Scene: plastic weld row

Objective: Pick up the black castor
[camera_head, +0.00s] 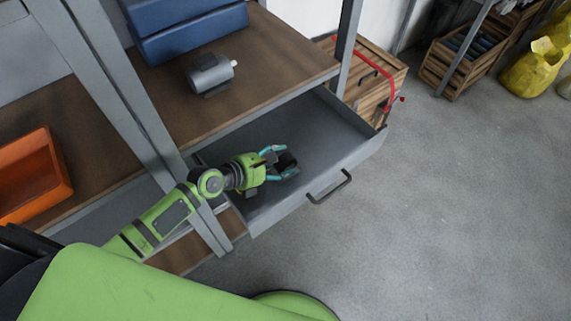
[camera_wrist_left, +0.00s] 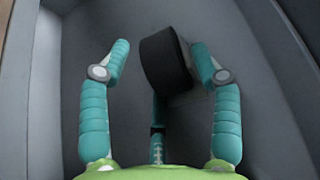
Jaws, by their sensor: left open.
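The black castor (camera_head: 287,160) is in the open grey drawer (camera_head: 335,125). In the left wrist view the castor (camera_wrist_left: 164,60) shows as a dark, thick wheel shape with a grey part at its right side. My left gripper (camera_head: 280,163), green with teal fingers, reaches into the drawer and is open around the castor. In the left wrist view the fingers of the gripper (camera_wrist_left: 158,62) stand to either side of it, with a gap at the left and the right finger close beside it. Whether any finger touches it I cannot tell. My right gripper is not in view.
The drawer's front has a dark handle (camera_head: 330,188). Above it is a wooden shelf (camera_head: 270,60) with a grey motor (camera_head: 210,74) and a blue box (camera_head: 190,30). An orange bin (camera_head: 35,175) stands at left. Wooden crates (camera_head: 375,80) stand behind.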

